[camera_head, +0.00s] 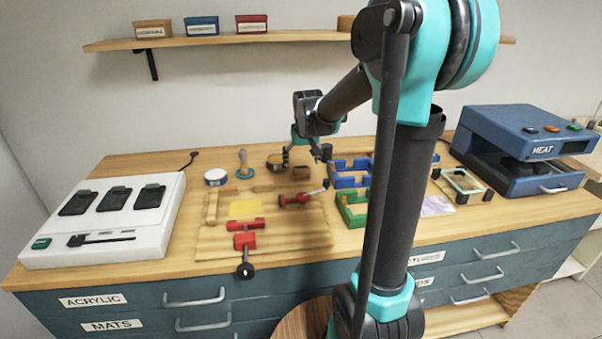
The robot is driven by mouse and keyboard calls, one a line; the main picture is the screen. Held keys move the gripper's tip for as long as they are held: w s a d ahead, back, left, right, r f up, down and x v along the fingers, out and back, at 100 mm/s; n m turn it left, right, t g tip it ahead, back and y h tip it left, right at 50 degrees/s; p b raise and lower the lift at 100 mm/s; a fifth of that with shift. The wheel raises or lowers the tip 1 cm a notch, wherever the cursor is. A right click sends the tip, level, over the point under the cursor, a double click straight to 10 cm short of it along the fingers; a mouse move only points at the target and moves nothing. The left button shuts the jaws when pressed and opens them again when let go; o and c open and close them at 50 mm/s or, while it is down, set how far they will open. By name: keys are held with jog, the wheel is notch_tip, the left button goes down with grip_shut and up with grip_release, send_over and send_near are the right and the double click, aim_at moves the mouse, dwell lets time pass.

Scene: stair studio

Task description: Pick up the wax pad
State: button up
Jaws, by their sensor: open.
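My gripper (305,156) is open, its dark fingers spread and pointing down over the back middle of the workbench. A small brown block (301,173) shows just below and between the fingers, apparently not held. A round tin with a brown top (276,161) sits close by the left finger, which partly covers it. A flat yellow piece (245,208) lies on the wooden board, left of and nearer than the gripper. No label marks the wax pad, and I cannot tell for certain which of these it is.
Red clamps (245,240) stand on the wooden board (290,245). Blue (350,181) and green (352,217) frames lie right of the gripper, partly behind my arm. A white device (105,240) stands at left, a blue heat press (520,150) at right. A wall shelf (220,40) hangs above.

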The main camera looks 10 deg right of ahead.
aim_at(301, 167)
jog(key=shift+w+x, duration=0.1)
jog(key=shift+x, duration=1.25)
jog(key=shift+w+x, duration=0.15)
jog(key=shift+x, duration=1.2)
jog(key=shift+r, duration=0.1)
jog(key=shift+c, duration=0.3)
jog(key=c, duration=1.3)
jog(key=shift+r, duration=0.15)
notch_tip(301, 167, up, 20)
jog(key=o, duration=0.6)
jog(key=c, duration=0.4)
